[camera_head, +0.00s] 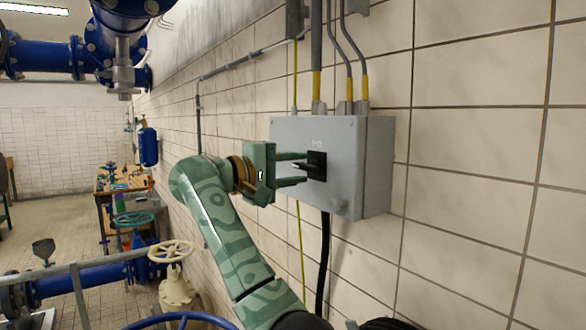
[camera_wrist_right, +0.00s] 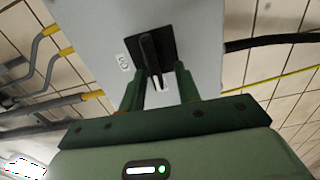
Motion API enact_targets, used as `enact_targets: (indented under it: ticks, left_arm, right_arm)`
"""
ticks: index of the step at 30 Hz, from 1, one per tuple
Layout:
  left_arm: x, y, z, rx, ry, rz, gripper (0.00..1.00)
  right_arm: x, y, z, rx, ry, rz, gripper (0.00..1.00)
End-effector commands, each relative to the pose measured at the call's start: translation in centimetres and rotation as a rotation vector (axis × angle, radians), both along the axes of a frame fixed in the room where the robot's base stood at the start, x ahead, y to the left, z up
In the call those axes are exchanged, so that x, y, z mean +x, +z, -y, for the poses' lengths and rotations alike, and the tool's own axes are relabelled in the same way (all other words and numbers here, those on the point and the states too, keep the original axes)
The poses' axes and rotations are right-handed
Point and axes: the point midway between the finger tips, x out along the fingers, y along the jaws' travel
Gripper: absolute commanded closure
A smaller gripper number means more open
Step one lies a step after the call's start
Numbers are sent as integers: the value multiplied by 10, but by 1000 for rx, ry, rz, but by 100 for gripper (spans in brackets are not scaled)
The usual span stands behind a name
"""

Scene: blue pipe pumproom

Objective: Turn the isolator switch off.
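The isolator switch (camera_head: 317,166) is a black square plate with a black handle on the front of a grey box (camera_head: 345,190) on the tiled wall. It also shows in the right wrist view (camera_wrist_right: 152,48), its handle sticking out towards my gripper. My right gripper (camera_head: 305,168) is in front of the switch, fingers open, one above and one below the handle in the head view. In the right wrist view the gripper (camera_wrist_right: 159,80) has the handle between its fingers, nearer the left one; I cannot tell whether they touch. My left gripper is out of view.
Grey conduits with yellow ends (camera_head: 363,90) enter the box from above. A black cable (camera_head: 323,260) and a yellow-green wire hang below. Blue pipes (camera_head: 45,57) and a cream handwheel valve (camera_head: 172,252) are at the left. The tiled wall right of the box is clear.

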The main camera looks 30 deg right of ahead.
Motion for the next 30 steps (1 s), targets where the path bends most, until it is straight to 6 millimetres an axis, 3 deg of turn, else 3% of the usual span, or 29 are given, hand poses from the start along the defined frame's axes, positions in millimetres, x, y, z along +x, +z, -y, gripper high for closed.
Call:
enact_targets:
  ticks: [8,11,24,30]
  left_arm:
    - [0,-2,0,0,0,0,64]
    - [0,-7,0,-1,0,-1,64]
    - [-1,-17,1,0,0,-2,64]
    - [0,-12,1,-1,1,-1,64]
  right_arm:
    - [-1,1,-8,-3,2,1,67]
    - [-2,1,-25,-3,4,2,67]
    - [-12,4,-141,-6,1,2,67]
    - [-13,3,-158,-4,-1,1,67]
